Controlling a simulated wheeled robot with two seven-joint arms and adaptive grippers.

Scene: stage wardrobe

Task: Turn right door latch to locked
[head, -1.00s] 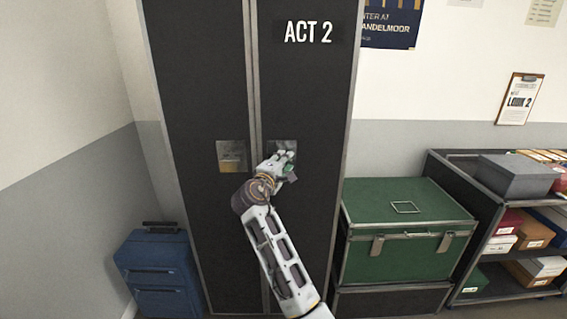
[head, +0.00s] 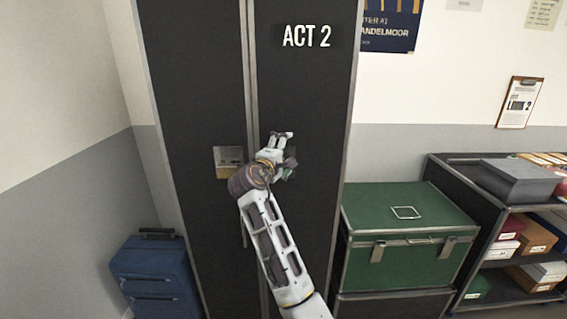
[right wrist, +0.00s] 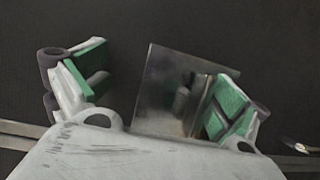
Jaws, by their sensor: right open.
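The tall black wardrobe case (head: 305,85) marked ACT 2 stands upright with its two doors closed. The right door latch is hidden behind my right gripper in the head view. The right wrist view shows its square metal plate (right wrist: 160,85) with a small dark turn knob (right wrist: 183,95). My right gripper (head: 282,149) is in front of the right door. Its green-padded fingers, also in the right wrist view (right wrist: 150,95), are spread apart. The knob appears between them, close to the right finger. I cannot tell if they touch. My left gripper is out of view.
The left door has its own recessed latch plate (head: 228,160). A green trunk (head: 405,222) stands right of the case, then a shelf unit (head: 470,170) with boxes. A blue suitcase (head: 157,275) stands at the lower left.

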